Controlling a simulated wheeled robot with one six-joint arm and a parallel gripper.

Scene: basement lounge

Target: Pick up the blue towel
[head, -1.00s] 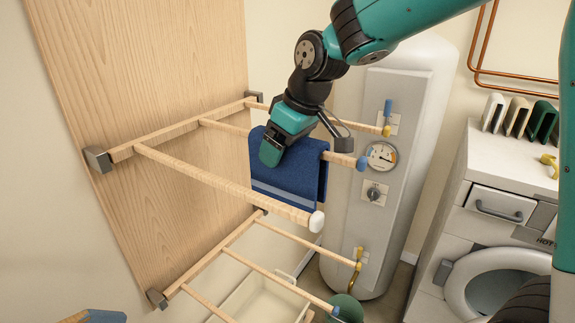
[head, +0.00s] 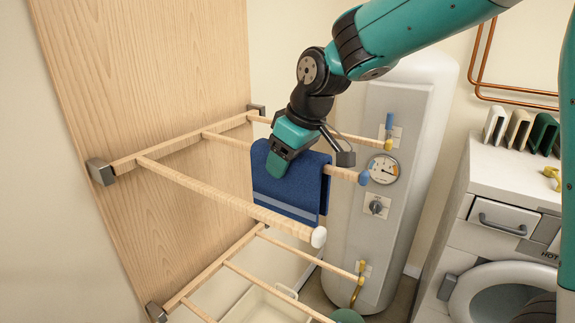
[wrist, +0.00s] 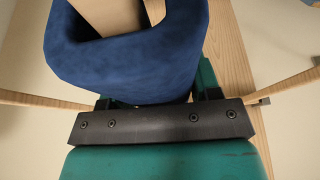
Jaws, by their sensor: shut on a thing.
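The blue towel (head: 292,192) hangs folded over a wooden bar of the upper drying rack, with a pale stripe near its lower edge. In the wrist view the towel (wrist: 125,62) fills the top middle, looped around the pale wooden bar (wrist: 108,15). My gripper (head: 277,165) is at the upper left part of the towel and is shut on it. The fingertips are hidden by the towel in the wrist view, where only the finger bases show at its sides.
The upper rack's front bar (head: 235,198) runs close to the towel. A lower rack (head: 300,255) sits below. A white boiler (head: 415,130) with a gauge (head: 384,169) stands just behind the bar ends. A washing machine (head: 495,225) is at the right.

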